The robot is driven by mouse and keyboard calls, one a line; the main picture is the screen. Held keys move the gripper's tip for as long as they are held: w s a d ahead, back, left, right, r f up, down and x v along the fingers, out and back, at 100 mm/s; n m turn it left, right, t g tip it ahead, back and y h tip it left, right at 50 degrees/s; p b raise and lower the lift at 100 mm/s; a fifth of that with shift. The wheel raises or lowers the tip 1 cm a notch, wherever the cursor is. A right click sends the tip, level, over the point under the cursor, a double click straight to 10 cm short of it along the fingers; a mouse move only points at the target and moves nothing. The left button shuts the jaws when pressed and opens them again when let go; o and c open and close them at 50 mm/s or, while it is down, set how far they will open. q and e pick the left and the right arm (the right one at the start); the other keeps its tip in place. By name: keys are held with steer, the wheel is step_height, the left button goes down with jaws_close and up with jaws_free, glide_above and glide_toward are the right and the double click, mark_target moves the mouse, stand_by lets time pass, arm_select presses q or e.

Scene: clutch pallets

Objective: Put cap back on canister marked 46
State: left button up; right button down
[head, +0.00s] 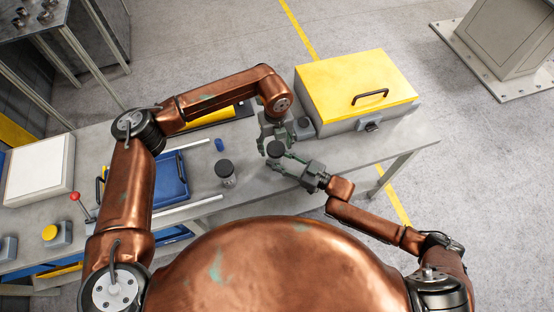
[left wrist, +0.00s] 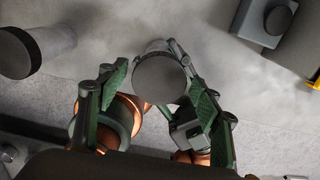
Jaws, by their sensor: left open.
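A canister with a dark round top (head: 275,149) is near the middle of the bench, between my two grippers. In the left wrist view its dark top (left wrist: 160,78) lies between and beyond the left fingers. My left gripper (head: 272,136) is open and points down just behind it. My right gripper (head: 284,163) reaches in from the right with its fingers beside the canister; whether they grip it is unclear. A second clear canister with a dark top (head: 225,170) stands to the left, also in the left wrist view (left wrist: 30,50). No number is legible.
A yellow-lidded grey box (head: 355,85) stands at the right rear. A small blue cylinder (head: 219,145) lies left of the grippers. A blue tray (head: 170,180), a white box (head: 40,170) and a red-knobbed lever (head: 76,197) are farther left.

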arm_select(q)
steer(key=shift+c, duration=0.5)
arm_select(e)
steer(key=shift+r, duration=0.1)
arm_select(q)
steer(key=c, duration=1.1)
steer(key=m, duration=0.4)
steer(key=shift+m, duration=0.3)
steer(key=m, duration=1.7)
steer(key=shift+d, duration=0.1)
steer(key=o, duration=1.4)
